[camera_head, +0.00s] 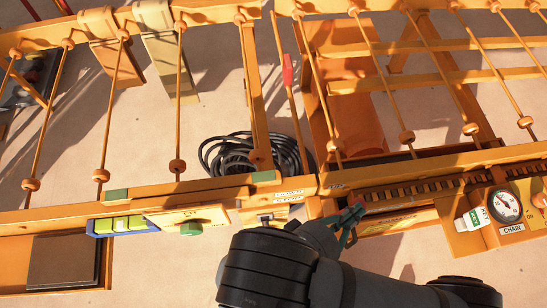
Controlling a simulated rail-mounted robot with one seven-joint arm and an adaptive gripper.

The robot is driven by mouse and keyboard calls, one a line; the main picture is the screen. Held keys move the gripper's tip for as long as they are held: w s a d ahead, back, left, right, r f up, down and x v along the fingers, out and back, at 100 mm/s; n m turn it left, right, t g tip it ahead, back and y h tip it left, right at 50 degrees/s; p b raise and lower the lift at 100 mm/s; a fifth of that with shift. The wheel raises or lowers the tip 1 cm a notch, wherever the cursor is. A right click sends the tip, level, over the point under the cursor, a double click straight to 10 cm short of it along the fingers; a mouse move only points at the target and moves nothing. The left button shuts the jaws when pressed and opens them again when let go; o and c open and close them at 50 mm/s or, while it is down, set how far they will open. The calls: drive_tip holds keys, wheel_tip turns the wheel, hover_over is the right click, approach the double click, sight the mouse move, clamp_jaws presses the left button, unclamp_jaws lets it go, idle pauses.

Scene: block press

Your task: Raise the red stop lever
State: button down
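A red grip (288,70) sits on a slanting orange rod at the upper middle; I cannot tell for certain whether this is the stop lever. My gripper (349,221) is at the lower middle, just in front of the orange frame's front rail and well below that grip in the picture. Its small fingers look dark teal, with a bit of red at their tip. I cannot tell whether that red is part of the gripper or a thing behind or between the fingers. My dark arm hides what lies below it.
A round gauge (505,206) and a green-and-white key tag (472,219) sit on the panel at right. Coiled black cable (236,153) lies behind the rail. Several upright rods with orange knobs line the frame.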

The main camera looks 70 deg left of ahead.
drive_tip(key=shift+w+d, duration=0.25)
drive_tip(key=shift+w, duration=0.1)
wheel_tip(320, 180, up, 10)
drive_tip(key=shift+s+a, duration=0.2)
drive_tip(key=shift+s, duration=0.1)
idle(0.4)
wheel_tip(320, 180, down, 9)
drive_tip(key=shift+w, duration=0.2)
idle(0.4)
drive_tip(key=shift+f, duration=0.15)
